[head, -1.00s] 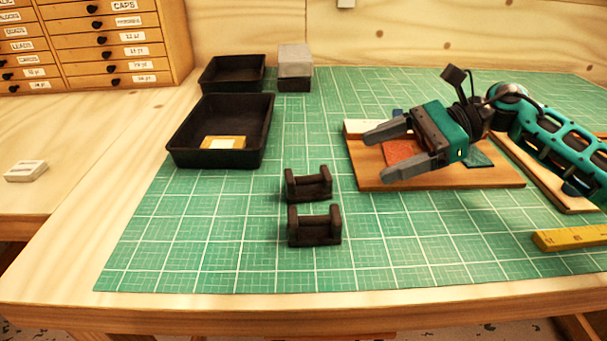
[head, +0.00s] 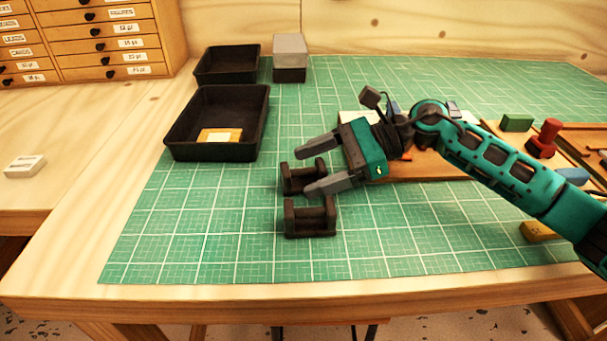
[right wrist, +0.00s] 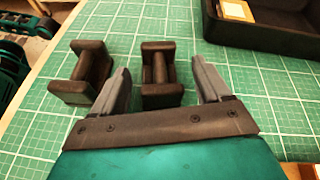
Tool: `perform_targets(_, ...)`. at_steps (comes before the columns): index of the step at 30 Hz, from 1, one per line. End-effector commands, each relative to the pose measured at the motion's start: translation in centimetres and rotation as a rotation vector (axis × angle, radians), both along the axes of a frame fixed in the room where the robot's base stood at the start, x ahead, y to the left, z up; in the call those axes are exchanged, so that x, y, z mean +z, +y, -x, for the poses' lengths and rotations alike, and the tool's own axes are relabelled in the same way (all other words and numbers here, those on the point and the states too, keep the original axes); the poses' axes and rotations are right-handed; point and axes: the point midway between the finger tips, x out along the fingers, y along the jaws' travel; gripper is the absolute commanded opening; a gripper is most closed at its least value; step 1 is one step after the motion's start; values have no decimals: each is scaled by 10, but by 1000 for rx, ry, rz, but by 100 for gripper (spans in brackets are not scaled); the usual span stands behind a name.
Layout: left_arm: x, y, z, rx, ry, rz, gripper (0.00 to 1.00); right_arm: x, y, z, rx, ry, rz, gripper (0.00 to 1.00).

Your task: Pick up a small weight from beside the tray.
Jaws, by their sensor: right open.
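Two small dark weights, each a bar between two square end plates, stand on the green mat. The far weight (head: 290,180) is partly hidden by my right gripper (head: 314,166) in the head view. The near weight (head: 311,222) stands just in front of it. In the right wrist view, the far weight (right wrist: 160,92) shows between the open fingers of my right gripper (right wrist: 161,80), and the near weight (right wrist: 82,80) is outside, left of the left finger. My right gripper is open and empty. The black tray (head: 210,152) is behind and left of the weights. My left gripper is not seen.
A yellowish block (head: 220,136) lies in the tray. A second black tray (head: 228,78) and a grey-topped box (head: 290,50) stand behind. A wooden board (head: 440,168) lies under my right arm. The mat in front of the weights is clear.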

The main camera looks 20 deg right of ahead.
Motion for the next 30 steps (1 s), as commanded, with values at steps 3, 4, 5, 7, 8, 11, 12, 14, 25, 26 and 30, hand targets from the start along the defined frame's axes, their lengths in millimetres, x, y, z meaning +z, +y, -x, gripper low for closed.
perform_targets(3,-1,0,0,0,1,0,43,0,0,0,0,0,0,74)
perform_targets(4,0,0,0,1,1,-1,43,0,0,0,0,0,0,72)
perform_targets(5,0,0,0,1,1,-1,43,0,0,0,0,0,0,69)
perform_targets(7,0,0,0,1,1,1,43,0,-1,0,0,0,0,62)
perform_targets(8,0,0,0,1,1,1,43,0,-1,0,0,0,0,59)
perform_targets(11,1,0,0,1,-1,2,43,0,-1,0,0,0,0,50)
perform_targets(12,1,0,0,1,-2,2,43,0,-1,0,0,0,0,46)
perform_targets(14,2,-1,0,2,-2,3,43,0,-1,0,0,-1,0,40)
perform_targets(25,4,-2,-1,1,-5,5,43,0,-1,0,-1,-1,0,5)
perform_targets(26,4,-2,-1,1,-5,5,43,0,-1,0,-1,-1,0,2)
perform_targets(30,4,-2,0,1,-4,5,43,3,-1,-1,-2,-6,-3,0)
